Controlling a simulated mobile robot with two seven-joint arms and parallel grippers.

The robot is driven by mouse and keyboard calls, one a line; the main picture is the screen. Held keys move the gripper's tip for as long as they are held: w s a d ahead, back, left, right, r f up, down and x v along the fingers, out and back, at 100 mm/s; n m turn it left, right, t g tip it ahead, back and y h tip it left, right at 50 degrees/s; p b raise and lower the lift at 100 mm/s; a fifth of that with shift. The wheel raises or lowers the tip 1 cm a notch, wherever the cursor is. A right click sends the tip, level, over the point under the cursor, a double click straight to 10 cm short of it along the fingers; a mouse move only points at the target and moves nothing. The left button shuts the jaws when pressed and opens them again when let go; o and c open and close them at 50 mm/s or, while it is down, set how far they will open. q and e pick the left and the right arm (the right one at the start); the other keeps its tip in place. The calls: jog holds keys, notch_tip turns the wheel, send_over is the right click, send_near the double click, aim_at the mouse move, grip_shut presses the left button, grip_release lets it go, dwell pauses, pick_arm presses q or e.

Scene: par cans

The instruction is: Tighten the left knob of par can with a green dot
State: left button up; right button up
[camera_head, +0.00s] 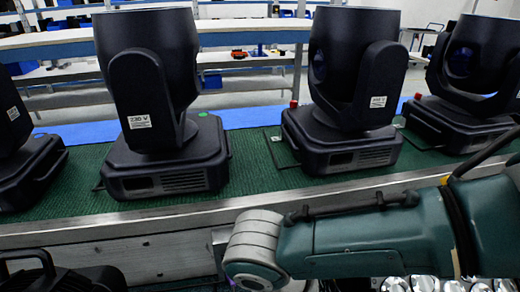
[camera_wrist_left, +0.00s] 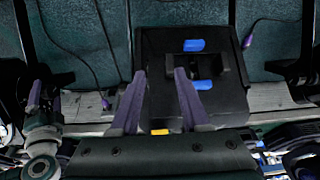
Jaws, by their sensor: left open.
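The par can with a green dot (camera_head: 150,100) stands upright on the green mat, left of centre in the head view. Its green dot (camera_head: 203,115) is on the right of its base top. I cannot make out its left knob. In the left wrist view my left gripper (camera_wrist_left: 160,73) is open and empty, its two purple fingers pointing at a black box-shaped body (camera_wrist_left: 220,100) with blue marks. I cannot tell whether that is the same par can. A purple-fingered part at the left edge looks like my right gripper (camera_wrist_left: 45,100); its opening is unclear.
Another par can (camera_head: 355,80) with a red spot (camera_head: 293,103) stands to the right, with one more (camera_head: 470,80) beyond it and one cut off at the left edge. Cables lie on the mat (camera_head: 250,160). My arm crosses the front of the bench. Shelves stand behind.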

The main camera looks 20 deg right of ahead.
jog(key=shift+c, duration=0.2)
jog(key=c, duration=1.3)
